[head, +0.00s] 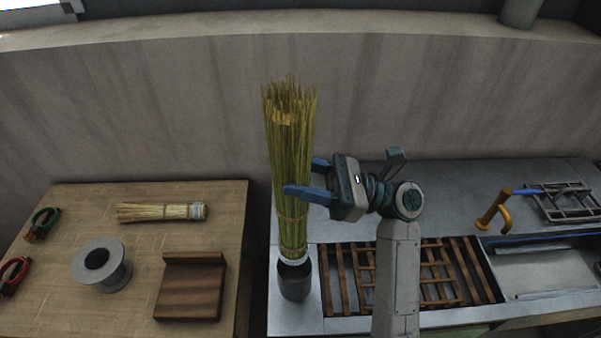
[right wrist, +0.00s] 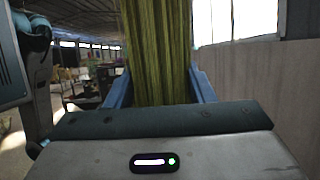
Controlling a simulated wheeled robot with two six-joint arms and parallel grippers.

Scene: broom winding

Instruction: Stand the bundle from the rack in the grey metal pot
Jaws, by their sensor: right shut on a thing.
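A tall straw bundle (head: 290,165) stands upright, its tied lower end at the mouth of the grey metal pot (head: 294,284). Whether the end is inside the pot or just above it is hard to tell. My right gripper (head: 302,178) is shut on the bundle around its middle. In the right wrist view the bundle (right wrist: 160,50) stands between the two blue fingers. The slatted wooden rack (head: 440,275) lies in the counter to the right of the pot. My left gripper is not in view.
A yellow tap (head: 494,208) stands by the sink (head: 545,270) at right.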

